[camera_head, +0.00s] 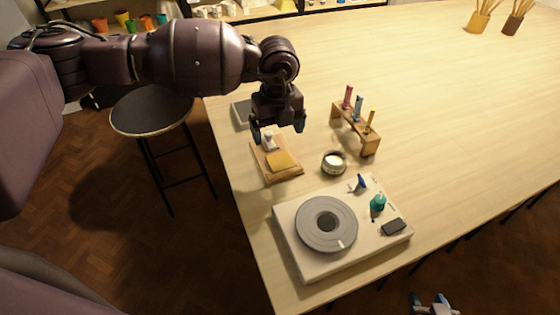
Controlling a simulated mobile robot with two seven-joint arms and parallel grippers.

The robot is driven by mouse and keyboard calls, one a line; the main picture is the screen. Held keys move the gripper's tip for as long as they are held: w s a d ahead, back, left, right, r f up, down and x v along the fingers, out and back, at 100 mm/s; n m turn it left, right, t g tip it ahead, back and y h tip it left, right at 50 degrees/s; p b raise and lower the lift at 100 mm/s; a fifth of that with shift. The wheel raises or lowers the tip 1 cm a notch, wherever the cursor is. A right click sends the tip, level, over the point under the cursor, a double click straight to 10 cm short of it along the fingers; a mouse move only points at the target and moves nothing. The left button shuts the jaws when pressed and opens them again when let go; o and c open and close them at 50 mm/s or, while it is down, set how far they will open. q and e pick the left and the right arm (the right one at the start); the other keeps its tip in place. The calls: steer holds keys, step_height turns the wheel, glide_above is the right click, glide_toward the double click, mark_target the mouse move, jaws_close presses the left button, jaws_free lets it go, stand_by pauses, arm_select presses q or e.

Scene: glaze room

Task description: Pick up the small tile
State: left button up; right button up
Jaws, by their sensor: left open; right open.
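A small yellow-tan tile (283,160) lies on the front part of a wooden board (266,171) near the table's left edge. A small white and grey piece (268,142) stands on the same board behind it. My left gripper (278,128) points down over the back of the board with its fingers apart and nothing between them. In the picture it is just above the tile and close to the white piece; its exact height is unclear. My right gripper (434,302) shows only in part at the bottom edge, open and empty, away from the tabletop.
A round jar (334,162) stands right of the board. Behind it is a wooden rack (370,141) with coloured tubes. A white wheel unit (286,224) fills the front corner. A grey tray (241,114) lies behind the board.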

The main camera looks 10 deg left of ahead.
mark_target(279, 158)
arm_select(q)
step_height(279, 158, down, 9)
steer(key=shift+w, duration=0.1)
steer(key=c, duration=1)
steer(key=shift+c, duration=0.2)
steer(key=shift+r, duration=0.15)
